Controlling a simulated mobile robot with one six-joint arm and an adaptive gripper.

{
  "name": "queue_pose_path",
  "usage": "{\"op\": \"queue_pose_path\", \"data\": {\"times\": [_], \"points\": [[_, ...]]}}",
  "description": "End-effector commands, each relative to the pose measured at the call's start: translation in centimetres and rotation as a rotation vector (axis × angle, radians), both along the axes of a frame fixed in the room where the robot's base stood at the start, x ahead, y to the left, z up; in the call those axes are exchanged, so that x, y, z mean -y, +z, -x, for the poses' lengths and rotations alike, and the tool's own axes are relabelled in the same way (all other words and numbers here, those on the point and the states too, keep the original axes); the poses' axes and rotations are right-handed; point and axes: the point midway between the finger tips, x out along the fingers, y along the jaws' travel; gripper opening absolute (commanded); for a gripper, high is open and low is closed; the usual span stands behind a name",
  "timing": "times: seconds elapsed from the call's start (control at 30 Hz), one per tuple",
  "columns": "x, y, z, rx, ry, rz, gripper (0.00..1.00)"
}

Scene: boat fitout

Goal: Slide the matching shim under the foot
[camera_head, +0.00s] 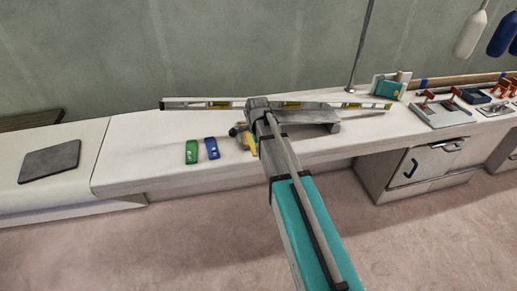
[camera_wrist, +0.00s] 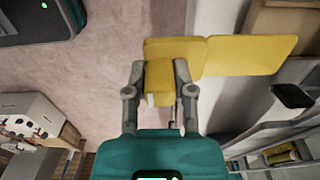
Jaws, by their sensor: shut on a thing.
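The yellow shim (camera_wrist: 250,54) is in my gripper (camera_wrist: 159,88); in the wrist view the two fingers close on its block-like end, and its flat part reaches to the right. In the head view my gripper (camera_head: 243,132) is low over the white counter, with a little of the yellow shim (camera_head: 252,147) showing beside it. The green shim (camera_head: 191,151) and blue shim (camera_head: 212,148) lie on the counter to the left. A long grey piece (camera_head: 318,116) with a block-like foot (camera_head: 334,128) at its right end is behind my arm. Its left end is hidden.
A long spirit level (camera_head: 205,103) runs along the back of the counter (camera_head: 130,160). A dark flat pad (camera_head: 50,161) lies far left. A rod (camera_head: 361,45) and a tray with red-handled tools (camera_head: 440,110) are at right. The counter left of the green shim is clear.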

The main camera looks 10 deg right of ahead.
Motion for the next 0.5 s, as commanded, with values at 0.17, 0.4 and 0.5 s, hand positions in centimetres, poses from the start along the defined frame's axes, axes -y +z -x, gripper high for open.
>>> {"op": "queue_pose_path", "data": {"times": [0.17, 0.4, 0.5], "points": [[0.0, -0.4, -0.1, 0.000, -0.001, 0.000, 0.00], [0.1, -1.3, -0.3, 0.000, -0.002, 0.000, 0.00], [0.1, -1.7, -0.4, 0.000, -0.002, 0.000, 0.00]]}}
